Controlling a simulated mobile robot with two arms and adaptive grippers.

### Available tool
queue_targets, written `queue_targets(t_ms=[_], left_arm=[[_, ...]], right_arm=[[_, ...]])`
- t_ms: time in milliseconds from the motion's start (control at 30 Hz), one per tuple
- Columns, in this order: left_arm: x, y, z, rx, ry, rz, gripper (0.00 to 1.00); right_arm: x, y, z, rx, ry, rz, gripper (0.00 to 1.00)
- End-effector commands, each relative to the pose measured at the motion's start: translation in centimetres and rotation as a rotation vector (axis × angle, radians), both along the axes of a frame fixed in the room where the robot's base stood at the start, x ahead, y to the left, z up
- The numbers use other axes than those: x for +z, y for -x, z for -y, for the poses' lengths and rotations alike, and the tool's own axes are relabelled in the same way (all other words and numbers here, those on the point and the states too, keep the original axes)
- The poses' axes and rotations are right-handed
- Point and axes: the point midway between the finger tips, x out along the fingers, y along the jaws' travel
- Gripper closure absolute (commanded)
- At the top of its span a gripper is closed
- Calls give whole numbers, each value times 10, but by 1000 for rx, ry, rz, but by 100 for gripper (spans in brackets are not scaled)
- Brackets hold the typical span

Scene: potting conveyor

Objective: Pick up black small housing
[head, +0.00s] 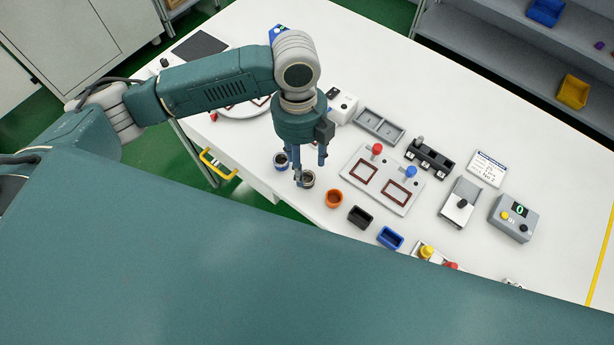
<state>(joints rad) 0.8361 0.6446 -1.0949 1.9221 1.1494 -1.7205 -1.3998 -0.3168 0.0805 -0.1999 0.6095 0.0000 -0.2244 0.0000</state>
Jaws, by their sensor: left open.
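A row of small open housings stands near the table's front edge. My right gripper is not in view.
A grey plate (346,179) with red and blue knobs and two brown-framed recesses lies behind the row. A grey tray (379,126), a black clamp rack (430,157) and a grey button box (513,218) stand farther back or right. My body hides the near table.

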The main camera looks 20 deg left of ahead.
Motion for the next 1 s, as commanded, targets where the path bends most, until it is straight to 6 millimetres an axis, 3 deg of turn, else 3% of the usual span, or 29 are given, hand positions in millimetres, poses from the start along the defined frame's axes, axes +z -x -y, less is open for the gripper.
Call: queue_targets(t_ms=[200, 367, 633, 800, 1000], left_arm=[[-25, 6, 7, 0, -1, -4, 48], [-46, 7, 8, 1, 0, -1, 48], [-50, 6, 9, -1, 1, 2, 48], [-50, 6, 9, 0, 0, 1, 80], [-50, 6, 9, 0, 0, 1, 83]], right_arm=[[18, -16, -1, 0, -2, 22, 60], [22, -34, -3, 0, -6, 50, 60], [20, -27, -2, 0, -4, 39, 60], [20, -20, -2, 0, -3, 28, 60], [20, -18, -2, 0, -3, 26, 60]])
